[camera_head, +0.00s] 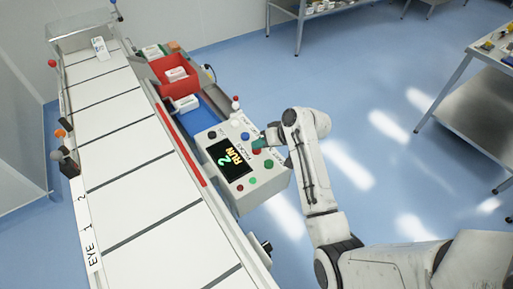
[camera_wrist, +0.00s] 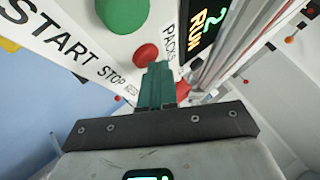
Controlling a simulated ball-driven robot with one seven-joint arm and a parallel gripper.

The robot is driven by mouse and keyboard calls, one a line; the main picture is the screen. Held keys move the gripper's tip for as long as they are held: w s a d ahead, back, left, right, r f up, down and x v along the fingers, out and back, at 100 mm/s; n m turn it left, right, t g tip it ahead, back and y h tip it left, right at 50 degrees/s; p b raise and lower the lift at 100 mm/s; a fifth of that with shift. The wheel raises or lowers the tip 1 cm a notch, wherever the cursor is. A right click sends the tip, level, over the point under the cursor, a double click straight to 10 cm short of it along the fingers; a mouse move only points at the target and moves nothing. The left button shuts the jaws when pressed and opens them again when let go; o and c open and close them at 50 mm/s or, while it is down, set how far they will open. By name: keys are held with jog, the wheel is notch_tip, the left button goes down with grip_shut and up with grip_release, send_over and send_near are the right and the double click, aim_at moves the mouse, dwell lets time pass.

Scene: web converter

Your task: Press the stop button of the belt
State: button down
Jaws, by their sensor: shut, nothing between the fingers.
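The control box (camera_head: 222,193) stands beside the belt (camera_head: 130,190), with a screen (camera_head: 232,164) reading "2 RUN". The red stop button (camera_wrist: 146,54) is beside the word STOP in the wrist view; in the head view it is a small red spot (camera_head: 257,151) partly hidden by my gripper. My gripper (camera_wrist: 158,66) is shut and empty, its teal fingertips overlapping the stop button's lower edge in the picture. I cannot tell whether they touch it. In the head view my gripper (camera_head: 261,143) is over the panel's far right edge.
The large green start button (camera_wrist: 122,12) is close to the stop button. Other buttons, including a blue one (camera_head: 245,136), share the panel. A red bin (camera_head: 172,73) with boxes stands behind it. A metal table (camera_head: 462,90) is at the right; the floor between is clear.

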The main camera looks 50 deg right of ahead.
aim_at(260, 150)
jog(key=shift+r+p, duration=1)
jog(key=shift+p, duration=0.05)
notch_tip(260, 150, up, 5)
jog(key=p, duration=0.4)
jog(key=shift+p, duration=0.4)
dwell(0.5)
jog(key=s+a+f, duration=0.1)
jog(key=s+a+f+g+b, duration=0.1)
jog(key=s+a, duration=0.1)
jog(key=s+a+f+n+g, duration=0.1)
jog(key=s+f, duration=0.1)
jog(key=shift+s+a+h, duration=0.2)
jog(key=shift+s+h, duration=0.05)
jog(key=shift+h, duration=0.05)
jog(key=s+a+f+n+g+h+b, duration=0.1)
jog(key=s+a, duration=0.4)
jog(key=s, duration=0.5)
jog(key=s+a+f+n+g+h+b, duration=0.1)
jog(key=s+a+g, duration=0.3)
jog(key=s, duration=0.6)
jog(key=shift+s+a+n+g+h+b, duration=0.35)
jog(key=shift+a+n+b, duration=0.2)
jog(key=shift+a, duration=0.55)
